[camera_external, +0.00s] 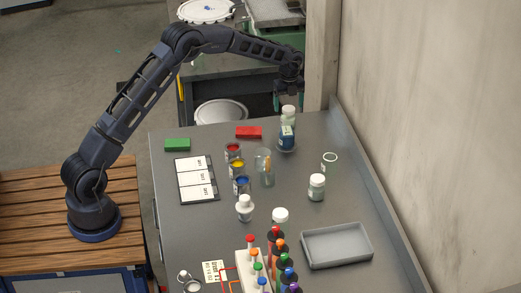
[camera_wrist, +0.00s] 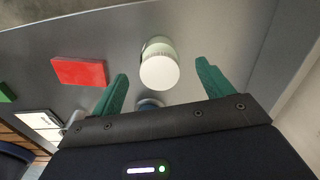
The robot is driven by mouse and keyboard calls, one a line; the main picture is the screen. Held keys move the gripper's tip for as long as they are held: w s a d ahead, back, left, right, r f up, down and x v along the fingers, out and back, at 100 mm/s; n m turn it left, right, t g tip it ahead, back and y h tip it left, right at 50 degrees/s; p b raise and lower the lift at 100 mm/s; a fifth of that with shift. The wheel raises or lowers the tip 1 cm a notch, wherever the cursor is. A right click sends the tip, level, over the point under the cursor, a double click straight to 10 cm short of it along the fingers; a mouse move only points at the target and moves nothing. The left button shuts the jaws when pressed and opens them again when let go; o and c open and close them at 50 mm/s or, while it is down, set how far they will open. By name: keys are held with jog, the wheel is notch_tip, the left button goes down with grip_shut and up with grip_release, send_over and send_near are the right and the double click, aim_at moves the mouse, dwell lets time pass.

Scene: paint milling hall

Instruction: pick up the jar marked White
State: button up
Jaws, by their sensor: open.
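My gripper (camera_external: 289,101) is open, pointing down at the far end of the bench. A pale jar with a white lid (camera_external: 288,112) stands just below it. In the wrist view this jar (camera_wrist: 160,68) shows between the two green fingers, with no finger visibly touching it. A blue-labelled container (camera_external: 287,138) stands just in front of that jar and hides its lower part. Another white-lidded jar (camera_external: 317,188) stands nearer the right side, and a white lid (camera_external: 280,215) shows nearer the front. I cannot read White on any jar.
Several open paint cans (camera_external: 241,187) and a clear glass (camera_external: 264,166) stand mid-bench. A white bottle (camera_external: 245,210), a grey tray (camera_external: 336,246) and a rack of coloured-topped tubes (camera_external: 262,262) are nearer. A red block (camera_external: 248,132) lies left of my gripper. A wall borders the right.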

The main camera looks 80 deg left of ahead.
aim_at(285, 120)
jog(key=shift+d+f, duration=0.15)
jog(key=shift+f, duration=2.45)
jog(key=c, duration=1.1)
jog(key=shift+c, duration=0.2)
jog(key=shift+r, duration=0.15)
